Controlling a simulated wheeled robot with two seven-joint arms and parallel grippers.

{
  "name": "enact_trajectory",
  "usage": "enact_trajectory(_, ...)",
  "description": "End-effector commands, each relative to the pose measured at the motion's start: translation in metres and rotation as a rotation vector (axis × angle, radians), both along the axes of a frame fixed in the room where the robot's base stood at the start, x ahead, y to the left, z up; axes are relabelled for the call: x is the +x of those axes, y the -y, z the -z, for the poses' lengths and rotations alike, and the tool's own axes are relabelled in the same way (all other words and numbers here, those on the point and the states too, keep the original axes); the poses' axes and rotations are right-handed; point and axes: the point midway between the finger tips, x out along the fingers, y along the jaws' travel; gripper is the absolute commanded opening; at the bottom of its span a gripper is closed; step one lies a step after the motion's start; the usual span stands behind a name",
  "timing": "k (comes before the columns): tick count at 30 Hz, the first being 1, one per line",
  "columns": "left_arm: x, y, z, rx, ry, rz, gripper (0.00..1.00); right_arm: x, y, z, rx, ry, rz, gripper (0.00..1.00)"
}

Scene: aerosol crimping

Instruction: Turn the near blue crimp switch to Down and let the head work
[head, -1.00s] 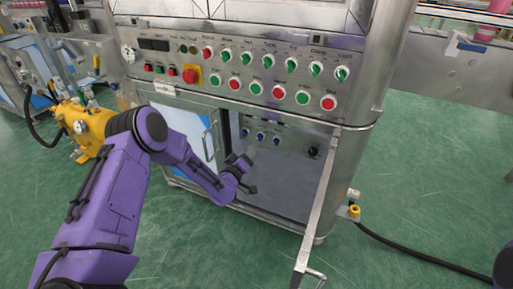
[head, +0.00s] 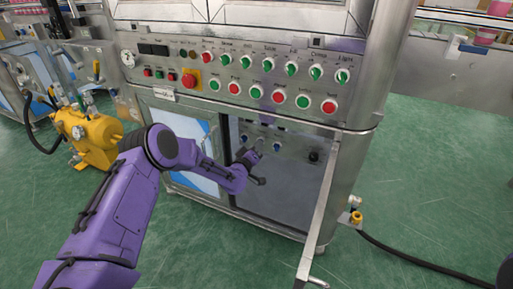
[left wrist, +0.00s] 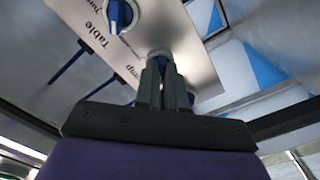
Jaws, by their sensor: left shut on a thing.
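The small switch panel (head: 293,151) is inside the open lower cabinet. It carries blue switches, one of them (head: 277,147) to the right of my gripper, and a black knob (head: 314,157). My left gripper (head: 250,158) reaches into the cabinet at this panel. In the left wrist view the fingers (left wrist: 164,66) are closed around the blue crimp switch (left wrist: 161,70), whose label is partly hidden and ends in "mp". The handle's angle is hard to tell behind the fingers. The blue Table switch (left wrist: 119,13) is beside it, untouched. My right gripper is out of view.
The upper control panel (head: 222,72) has rows of green and red buttons and a red emergency stop (head: 190,79). The open cabinet door (head: 320,215) stands to the right of my left arm. A yellow machine part (head: 85,135) is at the left.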

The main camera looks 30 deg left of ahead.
Motion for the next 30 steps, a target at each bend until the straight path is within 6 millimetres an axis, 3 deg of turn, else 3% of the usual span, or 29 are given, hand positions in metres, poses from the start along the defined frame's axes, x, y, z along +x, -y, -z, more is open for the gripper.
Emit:
enact_trajectory(11, -0.0001, 0.0003, -0.0004, 0.123, -0.007, 0.0, 0.0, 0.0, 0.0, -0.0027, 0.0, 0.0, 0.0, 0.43)
enact_trajectory(30, -0.0002, 0.0011, 0.0003, 0.708, -0.04, 0.003, 0.0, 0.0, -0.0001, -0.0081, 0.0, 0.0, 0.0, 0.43)
